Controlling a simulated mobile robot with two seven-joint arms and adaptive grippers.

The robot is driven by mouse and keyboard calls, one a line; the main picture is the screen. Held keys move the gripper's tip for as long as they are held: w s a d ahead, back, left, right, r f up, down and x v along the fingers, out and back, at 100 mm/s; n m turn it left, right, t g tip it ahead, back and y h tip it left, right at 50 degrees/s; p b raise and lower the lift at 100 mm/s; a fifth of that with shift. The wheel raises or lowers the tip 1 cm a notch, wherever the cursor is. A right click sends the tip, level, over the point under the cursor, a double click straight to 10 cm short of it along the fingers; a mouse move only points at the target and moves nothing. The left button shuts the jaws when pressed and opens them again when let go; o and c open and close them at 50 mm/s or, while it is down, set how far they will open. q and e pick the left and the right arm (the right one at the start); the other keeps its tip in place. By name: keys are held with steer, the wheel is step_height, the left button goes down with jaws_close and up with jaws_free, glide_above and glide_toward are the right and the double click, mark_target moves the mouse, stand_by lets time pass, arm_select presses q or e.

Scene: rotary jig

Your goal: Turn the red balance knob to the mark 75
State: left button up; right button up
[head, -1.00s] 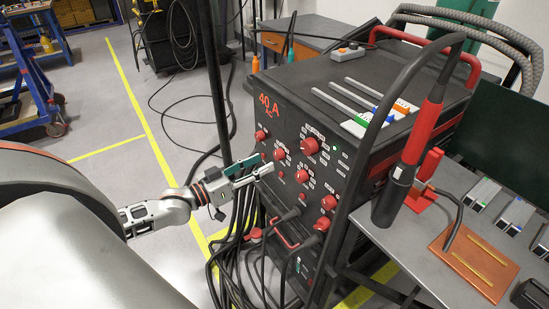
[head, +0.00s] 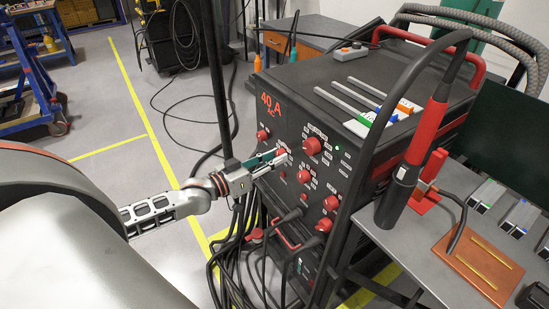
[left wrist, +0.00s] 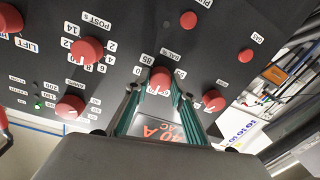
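The red balance knob (left wrist: 160,80) sits on the dark front panel under a "BAL" label in the left wrist view, with small white number labels around it. A pale mark shows on the knob, but I cannot read its setting. My left gripper (left wrist: 156,92) has its two teal fingers apart, one on each side of the knob. A gap shows on the left finger's side; I cannot tell whether the other finger touches. In the head view the left gripper (head: 280,160) is at the panel and partly hides the knob (head: 282,152). My right gripper is not in view.
Other red knobs surround it, such as the large one (head: 312,146) to its right and one (head: 262,134) to its left. Black cables (head: 240,250) hang below the gripper. A side table (head: 420,250) with a red-handled torch (head: 427,130) stands at right.

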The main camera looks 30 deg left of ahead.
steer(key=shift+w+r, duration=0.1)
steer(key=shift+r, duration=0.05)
arm_select(q)
steer(key=m+p, duration=0.2)
steer(key=m, duration=0.6)
steer(key=shift+p, duration=0.35)
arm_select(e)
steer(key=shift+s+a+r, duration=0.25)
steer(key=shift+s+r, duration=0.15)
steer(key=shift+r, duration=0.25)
arm_select(q)
steer(key=shift+f, duration=0.1)
steer(key=o, duration=1.1)
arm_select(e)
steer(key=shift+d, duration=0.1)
